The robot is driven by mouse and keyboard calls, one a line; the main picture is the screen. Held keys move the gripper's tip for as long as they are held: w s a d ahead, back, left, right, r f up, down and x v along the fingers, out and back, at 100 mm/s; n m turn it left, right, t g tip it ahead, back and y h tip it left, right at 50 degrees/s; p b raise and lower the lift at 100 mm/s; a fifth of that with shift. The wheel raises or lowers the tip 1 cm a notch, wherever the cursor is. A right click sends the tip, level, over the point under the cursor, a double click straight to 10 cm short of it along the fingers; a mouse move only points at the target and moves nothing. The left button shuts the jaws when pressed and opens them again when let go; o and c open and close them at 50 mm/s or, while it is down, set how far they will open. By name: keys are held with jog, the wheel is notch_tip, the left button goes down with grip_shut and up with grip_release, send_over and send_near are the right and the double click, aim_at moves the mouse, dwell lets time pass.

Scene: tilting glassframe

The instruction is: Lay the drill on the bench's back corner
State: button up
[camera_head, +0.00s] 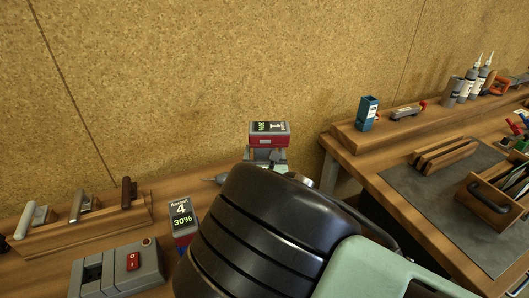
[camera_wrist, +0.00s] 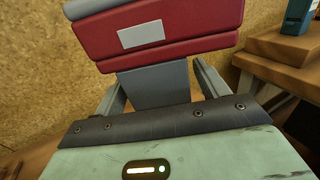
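The drill's red and grey block with a small display (camera_head: 268,133) shows just beyond my gripper in the head view. In the wrist view its red block (camera_wrist: 160,35) fills the top, with a grey stem (camera_wrist: 155,85) below it. My gripper (camera_wrist: 158,82) has one finger on each side of that stem and appears shut on it. In the head view my dark wrist hides the fingertips and the lower part of the drill. A thin grey pointed tip (camera_head: 215,180) shows left of my wrist; I cannot tell which tool it belongs to.
A block marked 4 and 30% (camera_head: 182,215) stands left of my wrist, near a grey box with a red switch (camera_head: 132,262). A wooden rack (camera_head: 85,228) holds several tools. A second bench (camera_head: 350,165) at right carries a blue box (camera_head: 368,113) and a wooden caddy (camera_head: 493,205).

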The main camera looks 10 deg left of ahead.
jog(key=shift+r, duration=0.2)
jog(key=b+v, duration=0.1)
jog(key=v, duration=0.6)
jog(key=shift+s+d+b, duration=0.1)
jog(key=shift+s+b, duration=0.15)
jog(key=shift+b, duration=0.15)
